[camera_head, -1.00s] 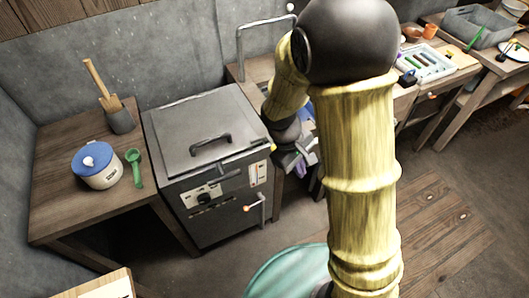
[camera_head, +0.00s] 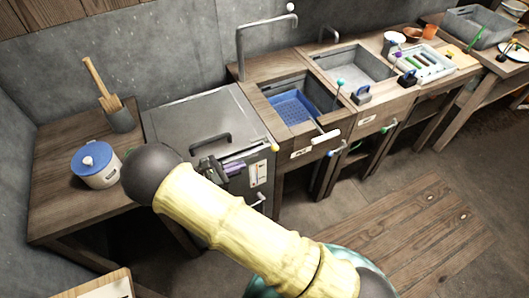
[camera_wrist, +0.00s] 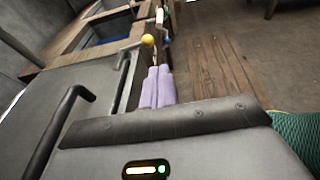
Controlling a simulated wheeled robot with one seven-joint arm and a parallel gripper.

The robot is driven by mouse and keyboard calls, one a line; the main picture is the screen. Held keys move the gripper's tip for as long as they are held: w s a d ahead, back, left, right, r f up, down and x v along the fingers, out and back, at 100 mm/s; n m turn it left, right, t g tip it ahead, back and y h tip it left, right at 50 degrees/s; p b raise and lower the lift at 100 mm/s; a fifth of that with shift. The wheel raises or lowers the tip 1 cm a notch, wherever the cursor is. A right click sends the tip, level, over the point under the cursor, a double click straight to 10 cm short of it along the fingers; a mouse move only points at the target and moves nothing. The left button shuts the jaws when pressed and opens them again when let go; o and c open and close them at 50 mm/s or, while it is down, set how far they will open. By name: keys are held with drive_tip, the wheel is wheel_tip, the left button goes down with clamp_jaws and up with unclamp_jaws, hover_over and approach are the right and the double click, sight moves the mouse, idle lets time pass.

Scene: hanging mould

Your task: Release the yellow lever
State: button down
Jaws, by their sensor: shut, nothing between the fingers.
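The yellow lever's round knob (camera_head: 275,149) sits at the front right corner of the grey metal box. In the wrist view the yellow knob (camera_wrist: 148,40) is on the end of a short bar along the box edge, just beyond the fingertips. My gripper (camera_head: 240,170) is at the box's front edge, left of the knob. In the wrist view its purple fingers (camera_wrist: 158,72) are together with nothing between them, apart from the knob as far as I can tell. My arm hides part of the box front.
The grey box (camera_head: 200,115) has a dark lid handle (camera_head: 210,145). A blue-lidded pot (camera_head: 95,165) stands on the left table. Right are a blue-basket sink (camera_head: 292,108) and a grey sink (camera_head: 352,68) with small levers. The floor at right is clear.

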drive_tip(key=shift+s+a+f+n+t, duration=0.15)
drive_tip(key=shift+a+n+t, duration=0.25)
drive_tip(key=shift+a, duration=0.2)
drive_tip(key=shift+w+a+f+n+t, duration=0.1)
drive_tip(key=shift+a+n+t, duration=0.2)
drive_tip(key=shift+a+t, duration=0.25)
drive_tip(key=shift+d, duration=0.15)
drive_tip(key=p+x, duration=0.4)
drive_tip(key=x, duration=0.9)
drive_tip(key=shift+d, duration=0.3)
drive_tip(key=shift+d+f, duration=0.1)
drive_tip(key=shift+f, duration=0.05)
